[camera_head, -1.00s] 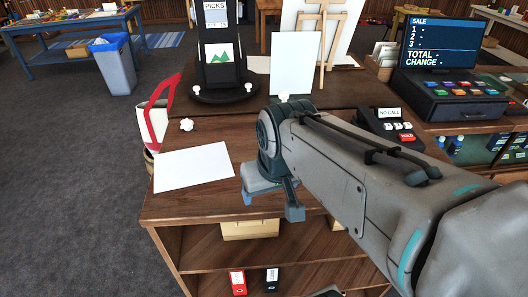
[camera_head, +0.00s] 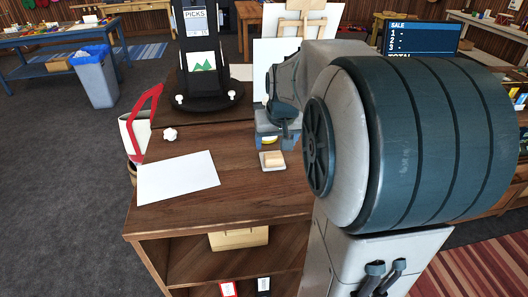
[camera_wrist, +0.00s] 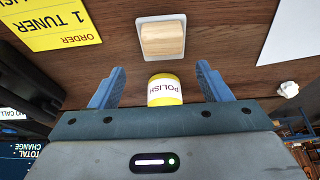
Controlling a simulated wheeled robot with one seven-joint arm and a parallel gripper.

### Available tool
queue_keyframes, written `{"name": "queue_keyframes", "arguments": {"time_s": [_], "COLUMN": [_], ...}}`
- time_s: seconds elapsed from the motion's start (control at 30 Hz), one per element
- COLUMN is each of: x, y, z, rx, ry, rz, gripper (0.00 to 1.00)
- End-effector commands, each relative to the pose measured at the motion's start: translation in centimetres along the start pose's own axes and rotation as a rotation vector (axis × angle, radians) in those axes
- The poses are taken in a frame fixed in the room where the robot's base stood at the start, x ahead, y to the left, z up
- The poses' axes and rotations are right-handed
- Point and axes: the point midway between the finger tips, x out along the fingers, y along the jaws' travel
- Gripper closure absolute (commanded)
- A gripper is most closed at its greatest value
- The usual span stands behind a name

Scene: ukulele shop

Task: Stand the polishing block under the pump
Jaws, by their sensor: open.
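A small pale wooden block (camera_head: 273,158) sits on a white square plate (camera_head: 264,168) on the brown counter. In the wrist view the block (camera_wrist: 162,39) and plate (camera_wrist: 142,24) lie just beyond my fingertips. A yellow cylinder labelled POLISH (camera_wrist: 165,90) shows between my fingers, apart from both. I cannot tell whether it belongs to the pump; no pump spout is clear. My gripper (camera_wrist: 160,68) is open, with nothing held. In the head view my gripper (camera_head: 276,132) is low over the counter behind the block, partly hidden by my arm.
A white sheet (camera_head: 178,177) and a white knob-like item (camera_head: 170,134) lie to the left. A red-handled item (camera_head: 150,118) is at the left edge. A black picks stand (camera_head: 207,72) is behind. A yellow order card (camera_wrist: 65,18) shows in the wrist view. The front counter is clear.

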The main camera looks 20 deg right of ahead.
Motion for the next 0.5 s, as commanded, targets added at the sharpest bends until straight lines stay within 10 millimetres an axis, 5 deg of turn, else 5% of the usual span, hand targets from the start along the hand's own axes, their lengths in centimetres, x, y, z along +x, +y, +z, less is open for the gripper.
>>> {"name": "queue_keyframes", "arguments": {"time_s": [0.5], "x": [5.4], "y": [-0.5], "z": [0.5], "rx": [0.001], "ry": [-0.003], "rz": [0.000], "gripper": [0.29]}}
